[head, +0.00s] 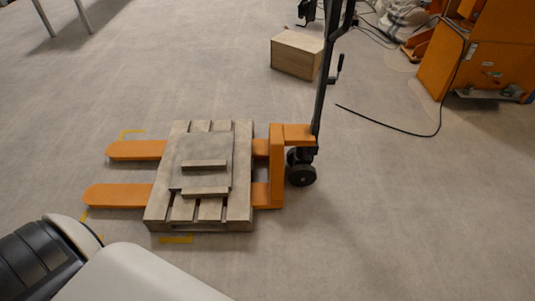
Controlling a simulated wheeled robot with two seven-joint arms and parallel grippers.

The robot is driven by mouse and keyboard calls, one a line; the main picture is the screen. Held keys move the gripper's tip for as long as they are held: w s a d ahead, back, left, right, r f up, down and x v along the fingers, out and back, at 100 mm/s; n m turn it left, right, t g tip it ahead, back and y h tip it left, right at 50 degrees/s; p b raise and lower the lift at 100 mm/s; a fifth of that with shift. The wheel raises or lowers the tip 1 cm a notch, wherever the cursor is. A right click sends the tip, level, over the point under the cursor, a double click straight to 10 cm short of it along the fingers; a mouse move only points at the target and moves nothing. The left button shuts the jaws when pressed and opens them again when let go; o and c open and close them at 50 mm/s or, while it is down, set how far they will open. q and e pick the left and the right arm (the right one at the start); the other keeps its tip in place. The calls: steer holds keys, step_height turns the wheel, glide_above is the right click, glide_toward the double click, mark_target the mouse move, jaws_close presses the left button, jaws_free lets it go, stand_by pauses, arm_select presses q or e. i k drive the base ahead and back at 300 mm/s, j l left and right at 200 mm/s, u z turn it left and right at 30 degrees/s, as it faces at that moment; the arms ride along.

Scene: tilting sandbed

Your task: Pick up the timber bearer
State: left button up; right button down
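Two short timber bearers lie side by side, roughly parallel, on a grey square sheet (182,152). The farther timber bearer (204,165) is near the sheet's middle, and the nearer timber bearer (206,191) is near its front edge. The sheet rests on a wooden pallet (241,190). I cannot tell from the picture which of the two bearers is meant. Neither of my grippers is in view; only white and black parts of my own body show at the bottom left.
An orange pallet truck (277,165) has its forks under the pallet; its dark upright handle (321,90) rises on the right. A wooden box (297,53) stands behind. Orange machinery (470,55) and a black cable (395,128) are at the right. Floor at front right is clear.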

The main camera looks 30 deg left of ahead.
mark_target(205, 165)
steer(key=j+z, duration=0.35)
steer(key=j, duration=0.15)
steer(key=k+j+z, duration=0.1)
steer(key=j+z, duration=0.25)
steer(key=k+j+z, duration=0.1)
steer(key=j+z, duration=0.2)
steer(key=j, duration=0.25)
steer(key=k+j+z, duration=0.2)
steer(key=j+z, duration=0.15)
steer(key=j, duration=0.1)
